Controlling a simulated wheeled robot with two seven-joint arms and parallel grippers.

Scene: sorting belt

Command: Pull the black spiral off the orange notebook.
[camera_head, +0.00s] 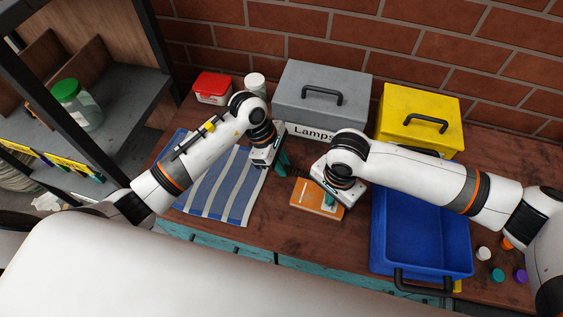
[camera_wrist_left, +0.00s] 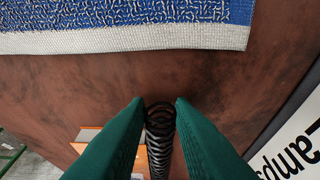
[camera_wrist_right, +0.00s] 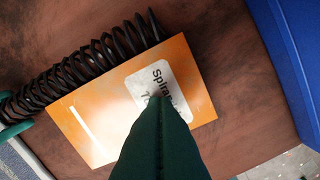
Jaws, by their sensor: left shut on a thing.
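The orange notebook (camera_head: 303,198) lies on the brown table and fills the middle of the right wrist view (camera_wrist_right: 100,125), with a white label partly covered by my finger. The black spiral (camera_wrist_right: 85,65) runs along the notebook's upper-left edge and sticks out past its corner. I cannot tell how many loops are still in the notebook. My left gripper (camera_head: 284,161) is shut on the spiral's end, and the spiral (camera_wrist_left: 160,135) shows between its green fingers in the left wrist view. My right gripper (camera_wrist_right: 155,98) is shut, its fingertips together over the notebook's label, seemingly touching it.
A blue tray (camera_head: 378,235) stands right of the notebook. A striped blue cloth (camera_head: 215,190) lies to the left. A grey box labelled Lamps (camera_head: 320,90), a yellow box (camera_head: 395,105) and a red tub (camera_head: 212,88) stand behind. Several caps lie at the right.

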